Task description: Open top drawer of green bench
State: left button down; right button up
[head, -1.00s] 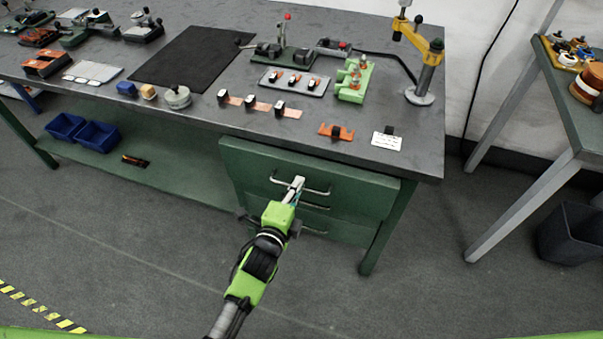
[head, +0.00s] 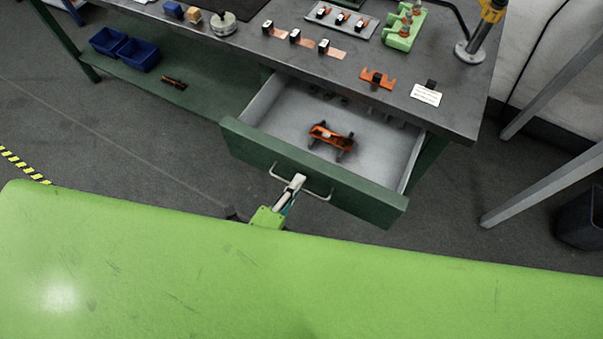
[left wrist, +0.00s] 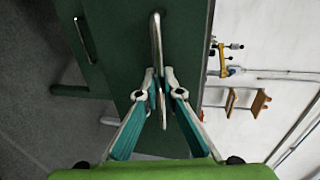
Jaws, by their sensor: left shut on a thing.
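The top drawer (head: 345,194) of the green bench stands well pulled out, its green front away from the bench and its grey inside showing. An orange tool with dark parts (head: 330,137) lies in it. My left gripper (head: 292,186) is shut on the silver drawer handle (head: 318,196) near its left part. In the left wrist view the fingers (left wrist: 158,95) close on either side of the handle (left wrist: 155,40). My right gripper is in neither view.
The bench top (head: 380,85) carries orange parts, a green fixture (head: 404,28) and a white card (head: 426,94). Blue bins (head: 138,55) sit on the lower shelf. My green body fills the bottom of the head view. A grey table leg (head: 540,185) stands at right.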

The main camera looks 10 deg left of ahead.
pick_arm(q)
jog(key=shift+s, duration=0.15)
jog(key=c, duration=2.5)
grip_release()
jog(key=v, duration=1.2)
